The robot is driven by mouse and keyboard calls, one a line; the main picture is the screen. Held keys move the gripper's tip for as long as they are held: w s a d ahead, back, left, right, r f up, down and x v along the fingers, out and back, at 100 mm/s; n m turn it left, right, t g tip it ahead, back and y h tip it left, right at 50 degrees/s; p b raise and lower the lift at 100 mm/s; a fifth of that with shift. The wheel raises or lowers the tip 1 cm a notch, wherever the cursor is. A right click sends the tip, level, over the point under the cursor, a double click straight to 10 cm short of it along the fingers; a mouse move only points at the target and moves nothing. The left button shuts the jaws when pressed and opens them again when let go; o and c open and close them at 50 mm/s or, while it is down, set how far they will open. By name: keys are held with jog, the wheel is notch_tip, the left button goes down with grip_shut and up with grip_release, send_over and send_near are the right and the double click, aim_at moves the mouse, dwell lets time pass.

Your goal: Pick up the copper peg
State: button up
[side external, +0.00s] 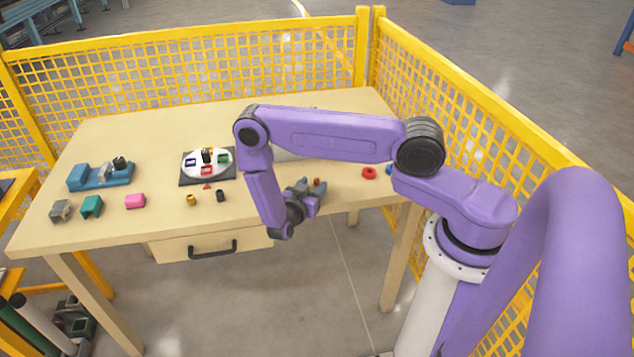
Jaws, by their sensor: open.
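A small copper-brown piece (317,181), which looks like the copper peg, shows at the tips of my gripper near the front of the table. My gripper (312,186) is open, with its fingers pointing away from the table's front edge. The peg appears between or just beyond the fingers; I cannot tell which, or whether they touch it. The lower part of the peg is hidden by the gripper.
On the wooden table (130,222), a brass piece (191,200) and a black piece (220,195) stand left of my arm. A white disc with coloured sockets (190,165), a blue fixture (85,181) and several blocks lie farther left. A red ring (370,173) lies right. Yellow mesh fencing (200,70) encloses the back.

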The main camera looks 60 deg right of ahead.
jog(key=shift+x, duration=0.8)
jog(key=shift+c, duration=0.4)
grip_shut()
jog(key=shift+r, duration=0.15)
